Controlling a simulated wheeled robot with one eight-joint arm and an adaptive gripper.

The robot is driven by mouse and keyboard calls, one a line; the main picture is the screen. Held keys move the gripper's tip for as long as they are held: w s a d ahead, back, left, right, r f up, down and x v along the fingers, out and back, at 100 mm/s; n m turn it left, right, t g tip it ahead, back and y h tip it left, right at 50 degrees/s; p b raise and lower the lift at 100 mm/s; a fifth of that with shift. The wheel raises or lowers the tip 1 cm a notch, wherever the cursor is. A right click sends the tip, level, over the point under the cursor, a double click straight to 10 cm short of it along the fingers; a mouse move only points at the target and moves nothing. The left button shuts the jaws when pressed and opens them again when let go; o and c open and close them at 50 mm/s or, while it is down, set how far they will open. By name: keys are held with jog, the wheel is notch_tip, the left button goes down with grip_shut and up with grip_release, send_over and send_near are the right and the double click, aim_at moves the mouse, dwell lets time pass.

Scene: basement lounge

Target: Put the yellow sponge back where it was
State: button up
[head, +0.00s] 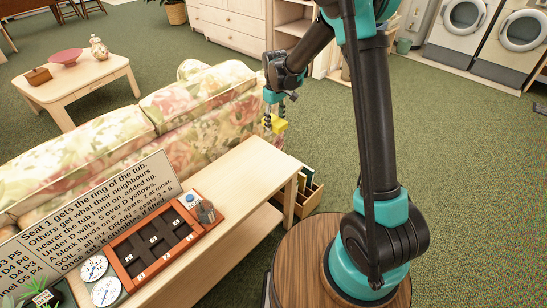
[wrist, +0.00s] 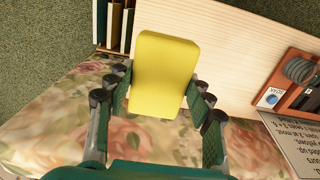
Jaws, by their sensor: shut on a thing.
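The yellow sponge (wrist: 163,75) is a rounded block held between the fingers of my gripper (wrist: 160,100) in the wrist view. In the head view my gripper (head: 274,112) points down and the sponge (head: 279,125) shows at its fingertips. The sponge appears above the far end of the light wooden console table (head: 235,175), near the sofa's back. From these views I cannot tell how high above the tabletop it is.
A red-brown tray with dark compartments (head: 128,260), a text sign (head: 90,225) and two white dials (head: 105,291) stand on the console's near part. A floral sofa (head: 120,130) runs alongside. A wooden crate (head: 308,197) with upright items stands beyond the console's end. The console's far half is bare.

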aim_at(275, 160)
notch_tip(275, 160, down, 20)
jog(key=shift+r, duration=0.25)
dwell(0.4)
jog(key=o, duration=1)
jog(key=shift+f, duration=0.1)
notch_tip(275, 160, up, 12)
jog(key=s+d+r+m+t, duration=0.1)
jog(key=s+d+r+m, duration=0.3)
jog(key=d+r, duration=0.45)
jog(key=s+d+r+m+t, duration=0.1)
jog(key=s+d+m, duration=0.1)
jog(key=s+d, duration=0.3)
jog(key=s+d+r+m+t, duration=0.1)
jog(key=s+d+m, duration=0.1)
jog(key=s+d, duration=0.4)
jog(key=s+d+r+m+t, duration=0.1)
jog(key=s+d, duration=0.5)
jog(key=s, duration=0.6)
jog(key=shift+s+d+r+m, duration=0.1)
jog(key=shift+d+m, duration=0.1)
jog(key=shift+m, duration=0.5)
